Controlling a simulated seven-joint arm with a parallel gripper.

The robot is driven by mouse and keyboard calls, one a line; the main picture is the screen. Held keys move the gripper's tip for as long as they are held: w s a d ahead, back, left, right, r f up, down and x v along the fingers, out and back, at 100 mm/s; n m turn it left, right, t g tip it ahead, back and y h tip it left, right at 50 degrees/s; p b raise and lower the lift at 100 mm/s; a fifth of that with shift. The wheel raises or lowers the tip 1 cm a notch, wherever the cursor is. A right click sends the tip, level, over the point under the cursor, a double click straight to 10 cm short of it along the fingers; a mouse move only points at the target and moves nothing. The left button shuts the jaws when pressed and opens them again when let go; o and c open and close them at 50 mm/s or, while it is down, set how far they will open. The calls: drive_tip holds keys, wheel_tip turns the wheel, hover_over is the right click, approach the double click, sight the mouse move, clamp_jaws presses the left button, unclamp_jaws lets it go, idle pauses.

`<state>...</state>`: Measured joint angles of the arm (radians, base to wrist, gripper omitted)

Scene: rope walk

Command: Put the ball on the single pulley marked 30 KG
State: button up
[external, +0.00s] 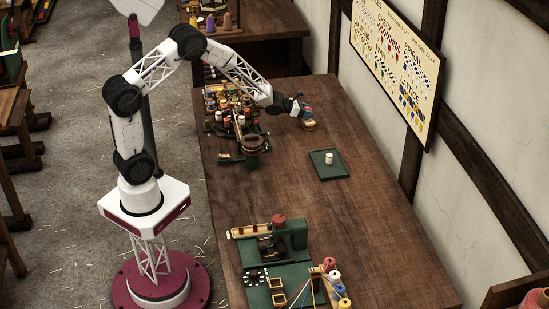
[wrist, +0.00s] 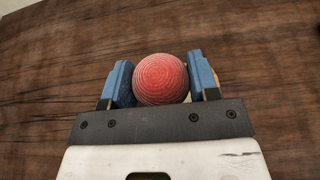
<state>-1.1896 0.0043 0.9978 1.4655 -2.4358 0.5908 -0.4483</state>
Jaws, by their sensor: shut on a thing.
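The red ball (wrist: 160,78), with fine pale rings, is between the two blue fingers of my gripper (wrist: 161,84) in the wrist view. My gripper is shut on it. In the external view my gripper (external: 304,109) is over the far part of the table, with only a little red showing at its tip. A small tan, round thing (external: 309,125) is directly below the gripper; I cannot tell whether it is a pulley or how far below the ball it is. No 30 KG marking is readable in either view.
A dark green tray (external: 317,168) with a small white cylinder (external: 329,159) lies nearer on the table (external: 375,235). Several spools (external: 225,103) crowd a rack left of the gripper. A green machine (external: 285,240) stands at the near end.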

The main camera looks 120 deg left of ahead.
drive_tip(key=shift+f, duration=0.7)
drive_tip(key=shift+f, duration=0.1)
drive_tip(key=o, duration=0.9)
drive_tip(key=v, duration=1.2)
idle(0.4)
